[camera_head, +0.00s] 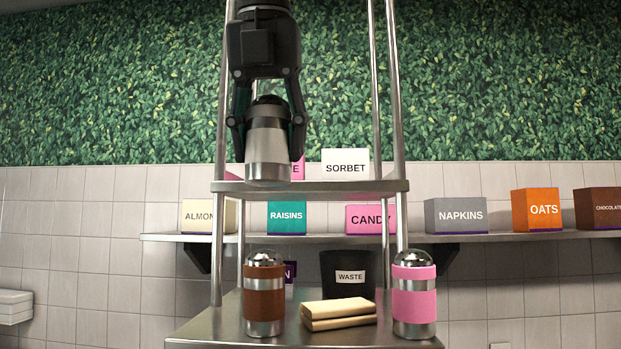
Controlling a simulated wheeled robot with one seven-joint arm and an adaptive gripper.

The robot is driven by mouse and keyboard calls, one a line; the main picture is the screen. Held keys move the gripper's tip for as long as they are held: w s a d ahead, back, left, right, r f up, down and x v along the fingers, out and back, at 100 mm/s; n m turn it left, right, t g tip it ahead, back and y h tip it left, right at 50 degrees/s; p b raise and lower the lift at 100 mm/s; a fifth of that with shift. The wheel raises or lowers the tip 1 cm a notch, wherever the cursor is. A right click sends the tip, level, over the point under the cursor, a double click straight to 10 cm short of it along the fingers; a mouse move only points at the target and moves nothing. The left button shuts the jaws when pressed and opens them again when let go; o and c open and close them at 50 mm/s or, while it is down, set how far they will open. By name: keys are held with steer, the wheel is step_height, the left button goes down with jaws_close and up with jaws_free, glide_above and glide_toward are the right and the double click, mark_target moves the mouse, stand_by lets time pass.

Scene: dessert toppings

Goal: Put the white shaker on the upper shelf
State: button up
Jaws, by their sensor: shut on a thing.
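The white shaker (267,145) has a pale band, a steel base and a dark-looking domed top. My gripper (267,122) points down from above and is shut on it, one finger on each side. The shaker is upright at the upper shelf (350,187) of the metal rack, left of its middle. Its base overlaps the shelf's front edge in the picture; I cannot tell whether it touches the shelf. A brown-banded shaker (264,298) and a pink-banded shaker (414,298) stand on the lower surface (210,328).
The SORBET box (345,167) is behind the upper shelf. Two cream bars (338,314) and the black WASTE bin (347,273) are between the lower shakers. Rack posts (391,90) flank my gripper. A wall shelf (500,237) holds several labelled boxes. The upper shelf's right part looks clear.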

steer(key=w+d+r+n+p, duration=0.25)
steer(key=w+d+r, duration=0.35)
steer(key=d+r, duration=0.3)
steer(key=shift+y, duration=0.4)
steer(key=w+p, duration=0.2)
steer(key=w, duration=0.2)
steer(key=w+d+f+p, duration=0.1)
steer(key=w+p, duration=0.1)
steer(key=w, duration=0.3)
steer(key=w+d+f+p, duration=0.1)
steer(key=w+p, duration=0.2)
steer(key=w, duration=0.2)
steer(key=shift+d+f, duration=0.2)
steer(key=shift+f, duration=0.05)
steer(key=shift+w+r+m+p, duration=0.1)
steer(key=shift+w+m+p, duration=0.15)
steer(key=shift+w+p, duration=0.15)
steer(key=shift+w+f+p, duration=0.1)
steer(key=shift+f+p, duration=0.25)
steer(key=shift+f, duration=0.35)
steer(key=shift+d+f+p, duration=0.1)
steer(key=shift+f+p, duration=0.45)
steer(key=shift+f, duration=0.65)
steer(key=shift+f, duration=0.15)
steer(key=o, duration=1.1)
steer(key=shift+c, duration=0.2)
